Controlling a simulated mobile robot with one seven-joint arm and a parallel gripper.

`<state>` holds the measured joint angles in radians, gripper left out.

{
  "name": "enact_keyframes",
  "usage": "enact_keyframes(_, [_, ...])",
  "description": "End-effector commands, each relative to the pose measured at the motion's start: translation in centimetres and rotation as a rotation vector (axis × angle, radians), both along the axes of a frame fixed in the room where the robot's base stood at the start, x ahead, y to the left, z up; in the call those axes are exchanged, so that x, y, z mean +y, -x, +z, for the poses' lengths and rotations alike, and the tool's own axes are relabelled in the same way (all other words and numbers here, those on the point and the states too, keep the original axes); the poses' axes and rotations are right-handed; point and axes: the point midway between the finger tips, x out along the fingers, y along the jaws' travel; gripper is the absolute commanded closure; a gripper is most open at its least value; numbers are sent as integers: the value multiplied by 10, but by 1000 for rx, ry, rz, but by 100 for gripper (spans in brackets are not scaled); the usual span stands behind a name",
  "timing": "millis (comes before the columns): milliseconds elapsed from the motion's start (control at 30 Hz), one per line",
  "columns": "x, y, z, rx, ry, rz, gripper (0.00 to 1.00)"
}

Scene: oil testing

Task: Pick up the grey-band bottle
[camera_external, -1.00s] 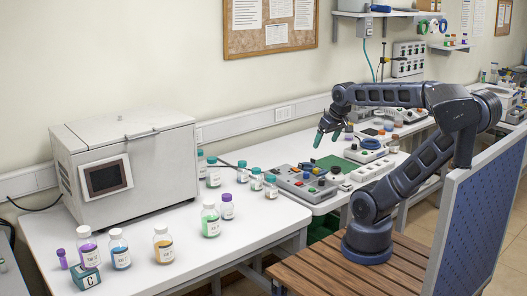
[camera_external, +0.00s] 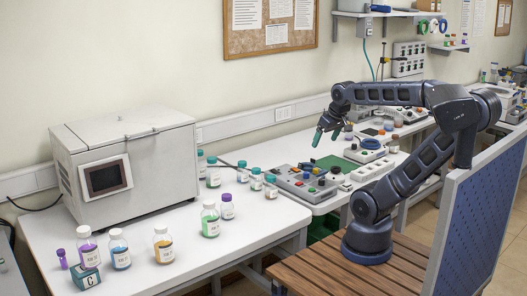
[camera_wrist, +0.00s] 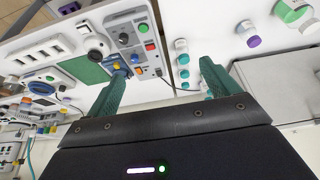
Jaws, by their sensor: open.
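Several small capped bottles stand on the white left table; I cannot tell which has a grey band. At the front left are pale-capped bottles with purple (camera_external: 88,248), blue (camera_external: 120,256) and orange (camera_external: 163,248) contents. A green-filled bottle (camera_external: 210,222) and a purple-capped bottle (camera_external: 227,210) stand further right. Teal-capped bottles (camera_external: 256,181) stand near the table's right end, and some show in the wrist view (camera_wrist: 182,60). My gripper (camera_external: 327,136) is open and empty, above the grey control panel and apart from the bottles. Its teal fingers are spread in the wrist view (camera_wrist: 162,68).
A large white machine (camera_external: 130,165) fills the back of the left table. A grey control panel (camera_external: 305,188) with coloured knobs lies below my gripper. A cube marked C (camera_external: 85,279) is at the front left. The table's front right is clear.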

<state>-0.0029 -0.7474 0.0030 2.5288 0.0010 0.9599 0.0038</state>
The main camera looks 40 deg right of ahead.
Motion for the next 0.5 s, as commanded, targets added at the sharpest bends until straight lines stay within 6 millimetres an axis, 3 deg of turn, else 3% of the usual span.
enact_keyframes(167, [13,-30,22,12,-12,15,12])
enact_keyframes(500, [69,-121,77,44,-41,38,12])
